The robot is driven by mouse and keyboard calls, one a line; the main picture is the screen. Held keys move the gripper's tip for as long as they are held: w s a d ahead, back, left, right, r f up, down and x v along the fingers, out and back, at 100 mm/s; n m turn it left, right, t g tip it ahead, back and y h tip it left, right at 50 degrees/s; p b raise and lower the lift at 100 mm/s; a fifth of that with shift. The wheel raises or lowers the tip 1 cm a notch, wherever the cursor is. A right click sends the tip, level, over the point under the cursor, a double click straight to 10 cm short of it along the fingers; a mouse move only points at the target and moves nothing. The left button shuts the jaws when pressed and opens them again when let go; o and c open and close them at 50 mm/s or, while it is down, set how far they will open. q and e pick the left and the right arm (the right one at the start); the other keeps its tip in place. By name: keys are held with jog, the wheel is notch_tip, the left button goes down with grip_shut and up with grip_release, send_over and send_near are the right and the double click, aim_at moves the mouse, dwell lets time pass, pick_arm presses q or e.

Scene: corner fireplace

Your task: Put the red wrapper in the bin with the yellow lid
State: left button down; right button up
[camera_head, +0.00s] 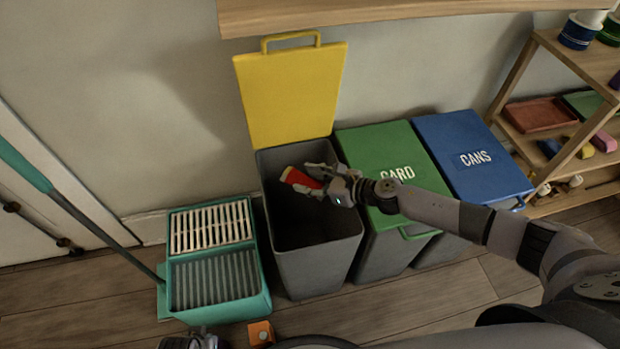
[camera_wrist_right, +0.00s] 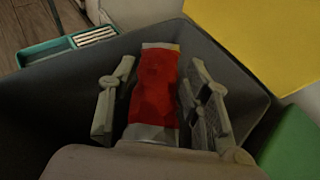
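The red wrapper (camera_head: 300,179), red with pale ends, is between the fingers of my right gripper (camera_head: 312,177), over the open mouth of the grey bin (camera_head: 318,262) with the raised yellow lid (camera_head: 290,95).
Right of the open bin stand a closed green-lidded CARD bin (camera_head: 385,150) and a blue-lidded CANS bin (camera_head: 465,145). A small orange box (camera_head: 261,333) is on the floor. A wooden ledge (camera_head: 400,12) overhangs behind; shelves (camera_head: 550,205) stand right.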

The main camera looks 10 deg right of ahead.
jog(key=o, duration=0.5)
